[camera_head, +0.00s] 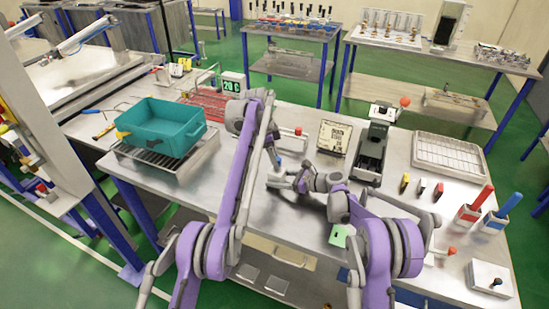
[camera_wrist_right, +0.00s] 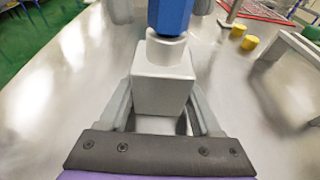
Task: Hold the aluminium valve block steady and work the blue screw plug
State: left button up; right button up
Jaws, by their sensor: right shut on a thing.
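The aluminium valve block (camera_wrist_right: 163,88) is a pale grey block in the right wrist view, between the fingers of my right gripper (camera_wrist_right: 162,108), which is shut on it. The blue screw plug (camera_wrist_right: 171,14) stands upright on the block's round neck; its top is cut off by the frame edge. In the head view, my right gripper (camera_head: 285,181) is low over the middle of the bench, and the block is small and mostly hidden there. My left gripper (camera_head: 274,148) is just above the block, close to the plug. Its fingers are too small to read.
A teal bin (camera_head: 160,127) stands on a rack at the left. A red wire rack (camera_head: 208,100) lies behind it. A dark press-like device (camera_head: 374,145), a white tray (camera_head: 448,155) and red and blue levered boxes (camera_head: 470,215) are at the right. A green pad (camera_head: 339,235) lies near the front edge.

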pick_arm(q)
jog(key=shift+c, duration=0.2)
jog(key=shift+c, duration=0.6)
jog(key=n, duration=0.2)
jog(key=shift+s+n+t, duration=0.2)
jog(key=shift+n+t, duration=0.2)
jog(key=n+t, duration=0.1)
jog(key=n, duration=0.3)
jog(key=shift+s+d+n+y, duration=0.1)
jog(key=shift+d+n+y, duration=0.05)
jog(key=shift+n+y, duration=0.25)
jog(key=shift+n, duration=0.4)
